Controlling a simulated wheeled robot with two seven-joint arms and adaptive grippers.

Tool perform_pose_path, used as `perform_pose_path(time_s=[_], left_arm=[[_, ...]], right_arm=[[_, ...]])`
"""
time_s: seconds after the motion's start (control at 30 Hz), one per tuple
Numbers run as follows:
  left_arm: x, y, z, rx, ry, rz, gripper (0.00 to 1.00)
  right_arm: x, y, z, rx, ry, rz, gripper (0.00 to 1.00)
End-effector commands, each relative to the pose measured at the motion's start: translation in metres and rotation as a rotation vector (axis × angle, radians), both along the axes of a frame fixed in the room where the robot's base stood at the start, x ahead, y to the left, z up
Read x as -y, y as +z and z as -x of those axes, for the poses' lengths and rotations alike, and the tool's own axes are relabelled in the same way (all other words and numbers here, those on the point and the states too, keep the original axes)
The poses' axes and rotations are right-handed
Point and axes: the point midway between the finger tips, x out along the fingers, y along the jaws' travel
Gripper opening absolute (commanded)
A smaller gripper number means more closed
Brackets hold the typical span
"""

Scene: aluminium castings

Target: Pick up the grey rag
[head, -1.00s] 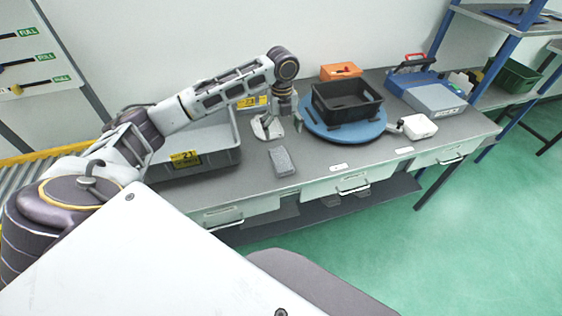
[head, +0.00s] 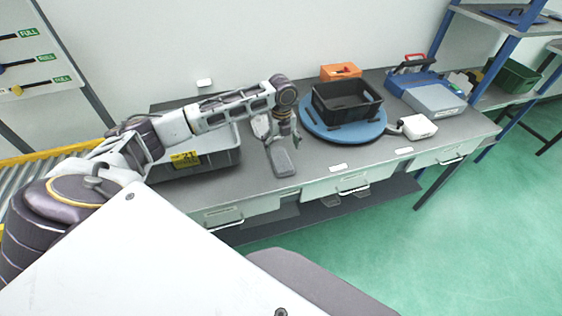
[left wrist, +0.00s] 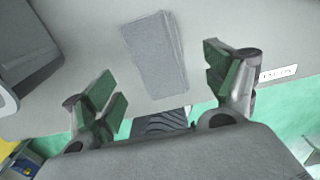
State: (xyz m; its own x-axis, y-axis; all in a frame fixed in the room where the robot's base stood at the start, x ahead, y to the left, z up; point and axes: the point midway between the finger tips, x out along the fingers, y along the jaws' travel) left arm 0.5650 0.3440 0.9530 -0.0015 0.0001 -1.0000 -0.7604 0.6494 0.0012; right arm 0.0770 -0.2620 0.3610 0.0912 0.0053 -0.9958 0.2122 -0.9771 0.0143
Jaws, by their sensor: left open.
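The grey rag (head: 283,164) lies as a flat folded rectangle on the grey workbench, near its front edge. In the left wrist view the rag (left wrist: 153,50) lies beyond and between the green-padded fingers. My left gripper (head: 282,146) is open and empty, pointing down above the far end of the rag. In the wrist view the open left gripper (left wrist: 163,82) shows a wide gap with nothing in it. I cannot tell the exact height above the rag. My right gripper is not in view.
A grey tray (head: 215,163) with a yellow label stands left of the rag. A pale grey object (head: 261,127) sits behind the gripper. To the right are a blue round turntable (head: 313,127) with a black bin (head: 347,112), and a white device (head: 418,127). Bare bench lies right of the rag.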

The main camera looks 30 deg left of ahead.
Motion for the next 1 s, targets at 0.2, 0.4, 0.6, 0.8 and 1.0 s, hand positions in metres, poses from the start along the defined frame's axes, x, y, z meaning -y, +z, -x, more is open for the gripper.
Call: perform_pose_path(time_s=[0.2,0.4,0.6,0.8,1.0], left_arm=[[0.000,-0.010,0.000,0.002,0.000,0.001,0.86],[0.000,-0.010,0.000,0.001,0.000,0.000,0.86],[0.000,-0.013,0.001,0.000,0.000,0.000,0.86],[0.000,-0.031,0.005,-0.002,0.000,-0.001,0.86],[0.000,-0.052,0.007,0.000,0.001,0.001,0.86]], right_arm=[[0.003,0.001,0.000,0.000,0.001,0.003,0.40],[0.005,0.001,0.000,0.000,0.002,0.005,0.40],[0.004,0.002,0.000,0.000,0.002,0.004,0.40],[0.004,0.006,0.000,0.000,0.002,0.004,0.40],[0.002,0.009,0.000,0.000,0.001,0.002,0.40]])
